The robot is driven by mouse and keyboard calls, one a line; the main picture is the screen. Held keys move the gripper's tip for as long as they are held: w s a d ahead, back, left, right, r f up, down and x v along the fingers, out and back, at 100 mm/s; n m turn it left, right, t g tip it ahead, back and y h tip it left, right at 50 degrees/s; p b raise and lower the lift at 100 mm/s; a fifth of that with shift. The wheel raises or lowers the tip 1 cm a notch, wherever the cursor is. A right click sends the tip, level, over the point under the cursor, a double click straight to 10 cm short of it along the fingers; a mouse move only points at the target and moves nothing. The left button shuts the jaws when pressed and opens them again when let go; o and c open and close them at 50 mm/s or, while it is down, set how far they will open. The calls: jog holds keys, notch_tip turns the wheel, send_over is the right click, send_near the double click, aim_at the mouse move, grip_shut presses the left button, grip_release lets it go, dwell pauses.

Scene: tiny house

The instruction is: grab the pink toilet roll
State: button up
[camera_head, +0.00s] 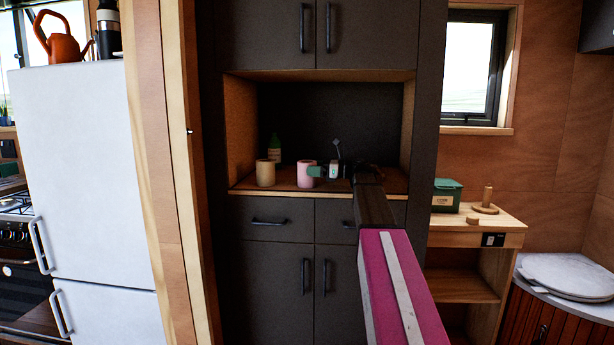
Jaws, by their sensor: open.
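The pink toilet roll (306,174) stands upright on the wooden shelf of the dark cabinet's open niche. My arm reaches in from the lower right, and my gripper (318,172) is at the right side of the roll. The gripper is open. A green part of it overlaps or lies very near the roll's right edge; I cannot tell if they touch. The fingers are small and partly hard to make out against the dark niche.
A cream roll (265,173) stands left of the pink one, with a green bottle (275,148) behind. A white item (334,170) is close to the gripper. Niche side walls and the shelf (240,184) bound the space. A green box (447,195) sits on a side table.

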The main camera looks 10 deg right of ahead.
jog(key=x, duration=0.2)
jog(key=shift+w+a, duration=0.15)
jog(key=shift+a, duration=0.25)
jog(key=c, duration=0.9)
